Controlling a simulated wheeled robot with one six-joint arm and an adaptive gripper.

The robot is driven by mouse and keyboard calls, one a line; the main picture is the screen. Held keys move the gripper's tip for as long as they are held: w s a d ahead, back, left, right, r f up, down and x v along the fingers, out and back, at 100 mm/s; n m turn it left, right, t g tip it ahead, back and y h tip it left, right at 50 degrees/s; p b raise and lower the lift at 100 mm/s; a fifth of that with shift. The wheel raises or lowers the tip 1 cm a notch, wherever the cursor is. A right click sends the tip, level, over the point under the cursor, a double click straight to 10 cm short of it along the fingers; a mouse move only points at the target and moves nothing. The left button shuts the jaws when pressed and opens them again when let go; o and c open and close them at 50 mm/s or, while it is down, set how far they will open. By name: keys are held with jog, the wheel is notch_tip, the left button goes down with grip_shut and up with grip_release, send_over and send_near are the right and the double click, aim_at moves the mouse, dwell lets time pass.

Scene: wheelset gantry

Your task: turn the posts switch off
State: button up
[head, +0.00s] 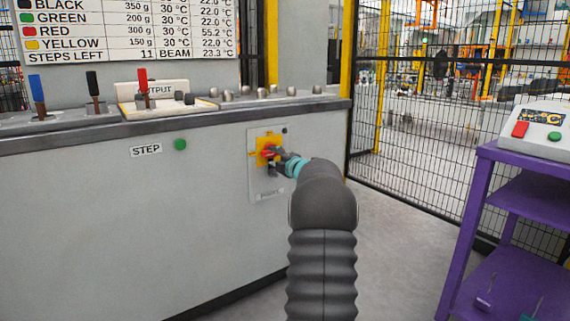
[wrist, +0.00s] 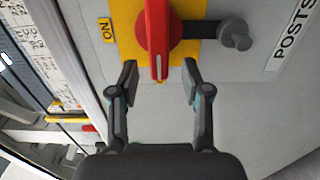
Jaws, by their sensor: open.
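The posts switch is a red rotary handle (wrist: 158,40) on a yellow plate (wrist: 190,50). In the wrist view its bar runs up and down the picture. A yellow ON tag (wrist: 105,31) sits to its left, and the POSTS label (wrist: 292,38) is at the right. My gripper (wrist: 160,80) is open, with one fingertip on each side of the bar's lower end and gaps visible on both sides. In the head view the red handle (head: 268,152) shows on the grey cabinet front, partly hidden by my gripper (head: 277,158).
A grey knobbed part (wrist: 235,32) sticks out beside the handle. The cabinet (head: 210,215) also carries a green STEP button (head: 180,145) and several levers on top. A purple cart (head: 480,185) stands at the right, before a mesh fence (head: 440,140). Floor between is clear.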

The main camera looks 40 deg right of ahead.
jog(key=s+a, duration=0.1)
jog(key=s, duration=0.7)
dwell(0.4)
